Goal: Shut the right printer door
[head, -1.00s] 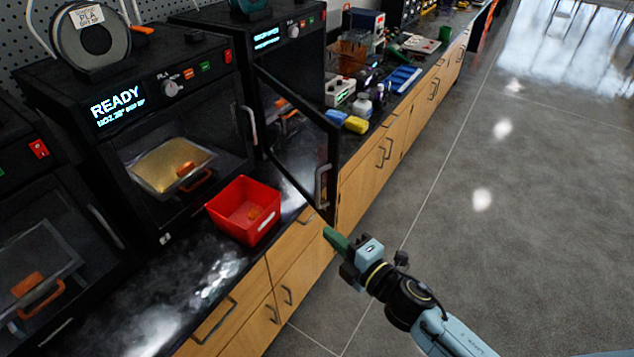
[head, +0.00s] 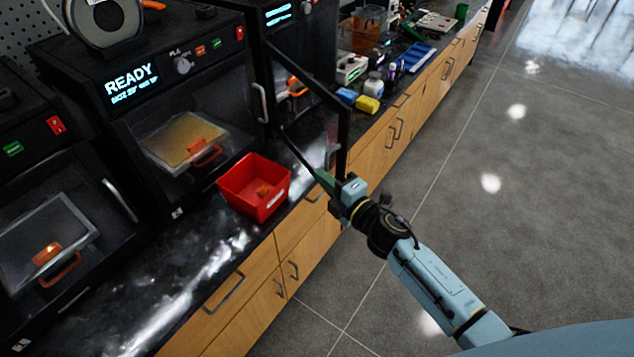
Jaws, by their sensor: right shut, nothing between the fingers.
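The right printer (head: 300,22) stands at the back of the counter. Its dark-framed glass door (head: 316,82) is swung open and sticks out over the counter's front edge. My right gripper (head: 323,179) is shut and empty. Its green fingers are at the lower outer corner of the door, overlapping it in the picture; I cannot tell whether they touch. My left gripper is not in view.
A red bin (head: 254,187) sits on the counter before the middle printer (head: 165,95), whose door is closed. A yellow block (head: 367,104), a blue tray (head: 416,55) and bottles lie beyond the open door. The floor at right is clear.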

